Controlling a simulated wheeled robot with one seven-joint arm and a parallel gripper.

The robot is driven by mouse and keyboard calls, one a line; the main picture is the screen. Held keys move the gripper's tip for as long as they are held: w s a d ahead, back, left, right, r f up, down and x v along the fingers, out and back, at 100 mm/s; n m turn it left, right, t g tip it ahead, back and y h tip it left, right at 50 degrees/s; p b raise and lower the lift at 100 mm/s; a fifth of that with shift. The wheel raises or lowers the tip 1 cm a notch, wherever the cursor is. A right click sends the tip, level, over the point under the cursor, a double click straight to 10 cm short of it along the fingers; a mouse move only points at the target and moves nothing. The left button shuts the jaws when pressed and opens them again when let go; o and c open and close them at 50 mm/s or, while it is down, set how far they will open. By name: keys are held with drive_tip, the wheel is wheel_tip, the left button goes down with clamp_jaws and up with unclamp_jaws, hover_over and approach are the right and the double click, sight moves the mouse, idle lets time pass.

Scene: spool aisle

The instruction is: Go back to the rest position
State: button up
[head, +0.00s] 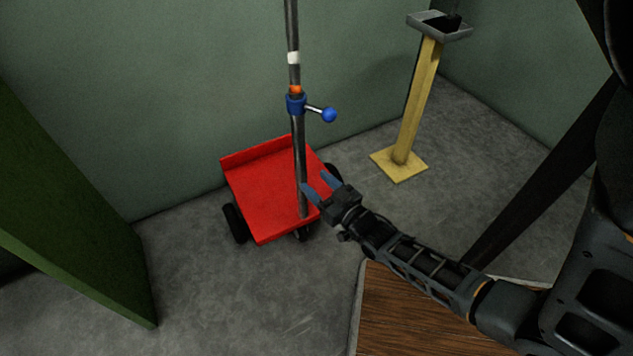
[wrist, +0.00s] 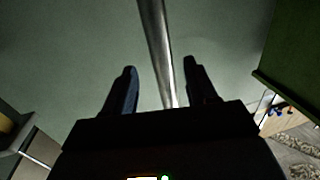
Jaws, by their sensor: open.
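My gripper (head: 319,187) is open, with two blue fingertips apart, in front of the lower part of a grey metal pole in the head view. In the wrist view my gripper (wrist: 160,82) also shows open, and the pole (wrist: 157,45) appears between the fingers in the picture. Whether the pole lies between them in depth or touches them I cannot tell. The pole (head: 299,150) stands upright on a red wheeled cart (head: 262,195). It bears a blue collar (head: 296,104) with a blue ball knob (head: 329,115), an orange band and a white band. No rest position is marked in view.
A yellow post (head: 416,105) with a grey tray (head: 440,26) stands at the back right. A green panel (head: 70,210) is at the left. A wooden surface (head: 415,315) lies below my arm. Grey floor (head: 220,300) is clear in front of the cart.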

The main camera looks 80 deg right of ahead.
idle(0.3)
drive_tip(key=s+a+r+n+y, duration=0.35)
drive_tip(key=a+r, duration=0.35)
drive_tip(key=a, duration=0.3)
drive_tip(key=s+a+r+n+y, duration=0.2)
drive_tip(key=s+a+r+y, duration=0.15)
drive_tip(key=a+r, duration=0.55)
drive_tip(key=s+a+r+n+y, duration=0.2)
drive_tip(key=s+a+r+y, duration=0.3)
drive_tip(key=a, duration=0.7)
wheel_tip(320, 180, up, 26)
drive_tip(key=w+h+p, duration=0.1)
drive_tip(key=w+p, duration=0.1)
drive_tip(key=p, duration=2.3)
drive_tip(key=shift+r+t, duration=0.2)
drive_tip(key=shift+t, duration=0.1)
